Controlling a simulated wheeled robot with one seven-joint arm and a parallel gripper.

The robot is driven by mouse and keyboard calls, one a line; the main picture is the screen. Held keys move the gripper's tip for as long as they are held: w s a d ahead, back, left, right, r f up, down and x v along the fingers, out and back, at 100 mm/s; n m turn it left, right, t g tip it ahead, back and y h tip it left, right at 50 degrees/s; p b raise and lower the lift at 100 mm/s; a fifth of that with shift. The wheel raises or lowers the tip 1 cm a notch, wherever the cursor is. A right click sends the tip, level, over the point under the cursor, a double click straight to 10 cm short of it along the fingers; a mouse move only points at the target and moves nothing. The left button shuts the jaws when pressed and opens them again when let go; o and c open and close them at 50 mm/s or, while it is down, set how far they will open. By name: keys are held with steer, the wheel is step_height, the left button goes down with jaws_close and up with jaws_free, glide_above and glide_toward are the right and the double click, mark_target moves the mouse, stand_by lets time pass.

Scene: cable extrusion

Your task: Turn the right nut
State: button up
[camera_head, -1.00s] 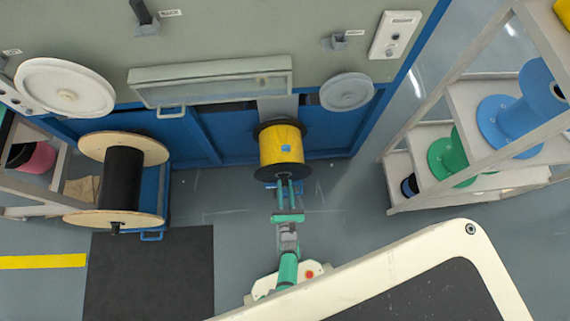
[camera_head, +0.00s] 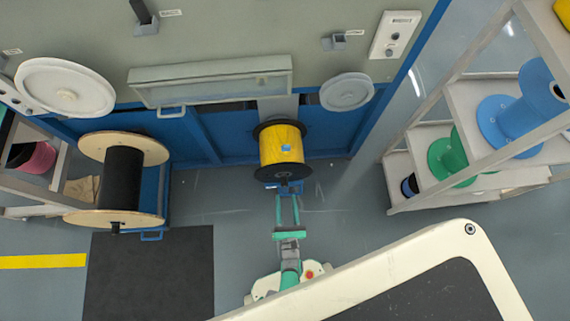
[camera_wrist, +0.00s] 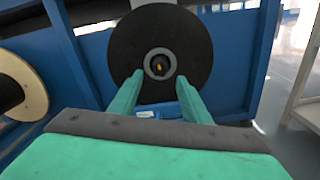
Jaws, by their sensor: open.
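The yellow spool (camera_head: 280,146) with black flanges sits at the machine front, centre of the head view. In the wrist view its black front flange (camera_wrist: 190,32) faces me, with a grey ring-shaped nut or hub (camera_wrist: 151,65) around a dark centre; I cannot tell which it is. My gripper (camera_head: 287,196) is open and empty, in front of the spool and apart from it. In the wrist view my green fingers (camera_wrist: 160,77) point at the flange, one on each side below the grey ring.
A black cable spool (camera_head: 122,180) with wooden flanges stands at the left. A shelf rack (camera_head: 420,120) with blue and green spools stands at the right. The blue machine frame (camera_wrist: 77,50) rises on both sides of the spool. The floor in front is mostly clear.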

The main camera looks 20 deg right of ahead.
steer(key=v, duration=0.4)
steer(key=shift+s, duration=0.2)
stand_by(0.4)
steer(key=s+a+r+m+y, duration=0.1)
steer(key=s+a+r+m, duration=0.2)
steer(key=r+m, duration=0.6)
steer(key=s+a+r+m+g+y, duration=0.1)
steer(key=s+a+r+m+y, duration=0.1)
steer(key=r+m, duration=0.8)
steer(key=s+a+r+m+g+y, duration=0.1)
steer(key=s+a+r+m, duration=0.3)
steer(key=r+m, duration=0.6)
step_height(320, 180, up, 10)
steer(key=shift+a+f+y, duration=0.1)
steer(key=shift+a+y, duration=0.15)
steer(key=shift+y, duration=0.25)
steer(key=shift+s, duration=0.1)
steer(key=c, duration=0.3)
